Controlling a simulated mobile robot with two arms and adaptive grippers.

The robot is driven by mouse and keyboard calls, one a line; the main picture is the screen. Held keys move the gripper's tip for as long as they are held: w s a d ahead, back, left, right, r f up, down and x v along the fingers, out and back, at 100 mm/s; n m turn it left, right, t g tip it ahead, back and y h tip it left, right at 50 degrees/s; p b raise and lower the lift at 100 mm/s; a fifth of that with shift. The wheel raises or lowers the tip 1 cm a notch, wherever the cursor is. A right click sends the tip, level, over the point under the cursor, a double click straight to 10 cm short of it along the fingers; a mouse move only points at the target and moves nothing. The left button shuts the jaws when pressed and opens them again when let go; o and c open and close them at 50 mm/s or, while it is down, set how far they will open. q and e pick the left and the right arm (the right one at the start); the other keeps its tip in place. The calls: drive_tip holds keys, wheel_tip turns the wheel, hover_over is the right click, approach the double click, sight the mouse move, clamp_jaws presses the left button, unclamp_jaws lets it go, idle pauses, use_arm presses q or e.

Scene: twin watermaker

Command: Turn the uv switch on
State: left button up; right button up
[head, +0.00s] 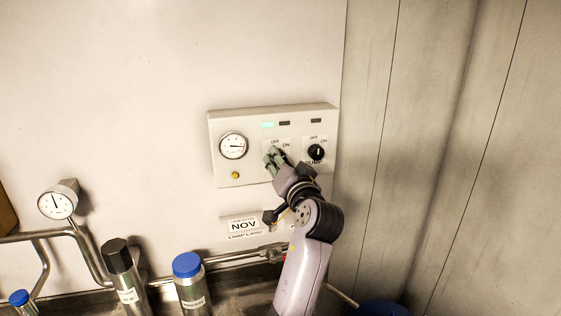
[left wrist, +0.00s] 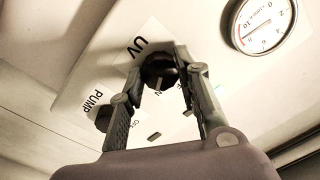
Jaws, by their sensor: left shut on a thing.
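The UV switch is a round black knob (left wrist: 158,72) on a white control panel (head: 222,172); the word UV is printed beside it in the left wrist view. My left gripper (head: 271,157) reaches up to the panel, and its two fingers (left wrist: 160,66) are shut on the UV knob, one on each side. In the head view the gripper hides most of this knob, with OFF and ON labels showing around it. My right gripper is in neither view.
The black pump knob (head: 316,152) sits just right of the gripper. A round gauge (head: 233,146) and a lit green-cyan lamp (head: 267,124) are on the panel; the other lamps look dark. Below are pipes, a blue-capped canister (head: 188,275) and a black-capped one (head: 121,270).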

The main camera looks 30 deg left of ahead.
sight(277, 116)
use_arm(q)
drive_tip(key=o, duration=1.1)
drive_tip(key=shift+o, duration=0.2)
wheel_tip(277, 116, up, 10)
idle(0.5)
